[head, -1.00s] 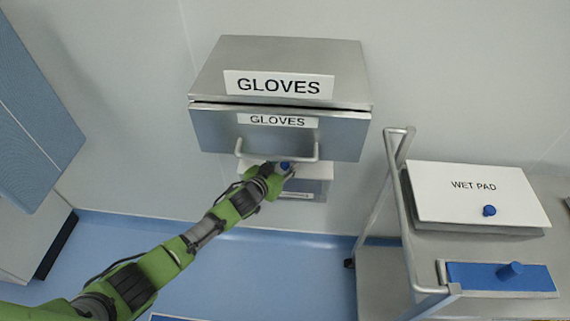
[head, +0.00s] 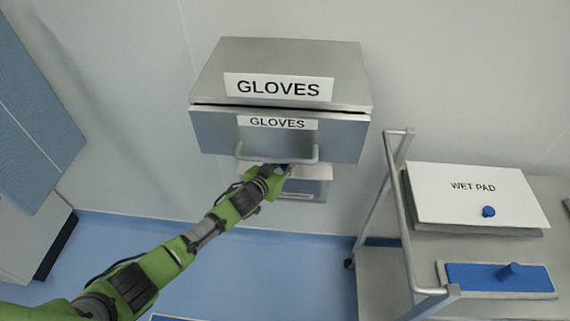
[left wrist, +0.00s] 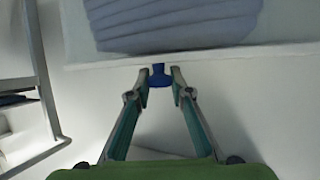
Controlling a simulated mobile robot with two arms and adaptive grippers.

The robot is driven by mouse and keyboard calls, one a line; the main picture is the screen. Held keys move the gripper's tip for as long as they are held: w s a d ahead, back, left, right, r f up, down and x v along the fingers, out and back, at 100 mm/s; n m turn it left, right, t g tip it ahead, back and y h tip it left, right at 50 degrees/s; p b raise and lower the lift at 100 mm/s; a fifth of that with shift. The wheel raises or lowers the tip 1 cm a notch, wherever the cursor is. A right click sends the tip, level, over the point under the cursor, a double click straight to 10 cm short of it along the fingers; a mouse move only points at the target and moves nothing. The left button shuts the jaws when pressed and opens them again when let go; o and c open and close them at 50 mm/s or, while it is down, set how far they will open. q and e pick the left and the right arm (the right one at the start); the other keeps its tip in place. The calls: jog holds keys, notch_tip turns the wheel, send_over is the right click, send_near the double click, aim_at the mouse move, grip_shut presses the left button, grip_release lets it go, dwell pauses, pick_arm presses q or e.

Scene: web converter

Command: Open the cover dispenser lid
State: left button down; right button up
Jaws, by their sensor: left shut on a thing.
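The white-topped dispenser (head: 313,186) hangs on the wall below the gloves box, partly hidden by that box and my left arm. Its blue knob shows at my fingertips in the head view, and more clearly in the left wrist view (left wrist: 159,76). My left gripper (head: 278,170) is shut on this knob, one finger on each side in the left wrist view (left wrist: 160,84). A pale edge (left wrist: 225,55) runs behind the knob, with a stack of folded blue covers (left wrist: 170,20) beyond it. How far the lid is raised cannot be told. My right gripper is not in view.
The steel gloves box (head: 280,135), with a bar handle, is directly above my gripper. To the right stands a steel cart (head: 372,283) with a rail, carrying a wet pad box (head: 470,190) and a blue knobbed plate (head: 490,278). Blue floor is open below.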

pick_arm(q)
jog(key=shift+w+r+p, duration=0.3)
jog(key=shift+r+p, duration=0.05)
jog(key=shift+r, duration=0.4)
jog(key=shift+w+r+p, duration=0.35)
jog(key=shift+r+p, duration=0.05)
jog(key=shift+r, duration=0.3)
jog(key=shift+w+r+p, duration=0.3)
jog(key=shift+r+p, duration=0.05)
jog(key=shift+r, duration=0.4)
jog(key=shift+w+r, duration=0.5)
jog(key=shift+r, duration=0.05)
jog(key=shift+w+r+p, duration=0.3)
jog(key=shift+w+r, duration=0.4)
jog(key=shift+w, duration=0.1)
jog(key=c, duration=1.8)
grip_release()
jog(key=shift+a+f, duration=0.1)
jog(key=shift+f, duration=0.1)
